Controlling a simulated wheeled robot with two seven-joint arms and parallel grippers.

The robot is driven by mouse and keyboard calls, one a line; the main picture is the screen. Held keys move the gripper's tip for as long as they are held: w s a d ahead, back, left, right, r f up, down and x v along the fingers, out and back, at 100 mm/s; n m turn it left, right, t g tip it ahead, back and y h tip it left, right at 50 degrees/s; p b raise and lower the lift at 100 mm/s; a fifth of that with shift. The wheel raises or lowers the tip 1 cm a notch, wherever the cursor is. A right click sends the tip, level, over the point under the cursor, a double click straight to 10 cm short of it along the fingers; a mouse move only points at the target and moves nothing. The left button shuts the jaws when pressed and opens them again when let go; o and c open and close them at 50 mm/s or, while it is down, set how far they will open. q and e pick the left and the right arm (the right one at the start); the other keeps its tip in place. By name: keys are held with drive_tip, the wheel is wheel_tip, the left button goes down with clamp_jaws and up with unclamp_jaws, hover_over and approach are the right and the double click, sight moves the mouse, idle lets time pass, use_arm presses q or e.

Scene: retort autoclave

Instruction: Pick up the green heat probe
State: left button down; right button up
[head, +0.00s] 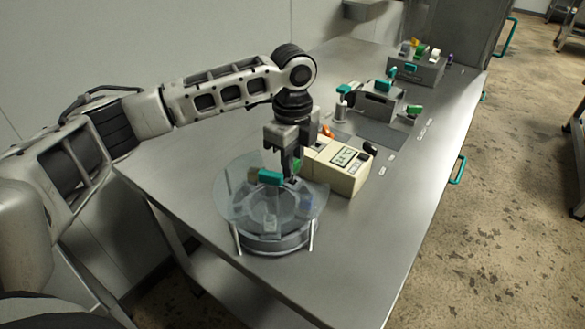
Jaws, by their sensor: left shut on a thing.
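My left gripper (290,173) points down over the round clear-topped carousel (271,238) at the near part of the table. Its jaws are shut on a small green piece, which looks like the green heat probe (297,165). The fingers hide most of it, and I cannot tell whether it is clear of the carousel. My right gripper is not in view.
A cream meter with a display (338,168) stands close right of the gripper, with an orange piece (327,130) behind it. Farther back are a grey holder (376,106) with teal and green pieces, and another holder (418,72). The table's right front is clear.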

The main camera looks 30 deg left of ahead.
use_arm(q)
drive_tip(key=s+d+r+p, duration=0.1)
drive_tip(key=s+d+r, duration=0.1)
drive_tip(key=d+r, duration=0.3)
drive_tip(key=s+d+r, duration=0.2)
drive_tip(key=d+r, duration=0.3)
drive_tip(key=d, duration=0.3)
drive_tip(key=shift+s+r+p, duration=0.25)
drive_tip(key=shift+s+p, duration=0.05)
drive_tip(key=shift+p, duration=0.05)
drive_tip(key=shift+d, duration=0.1)
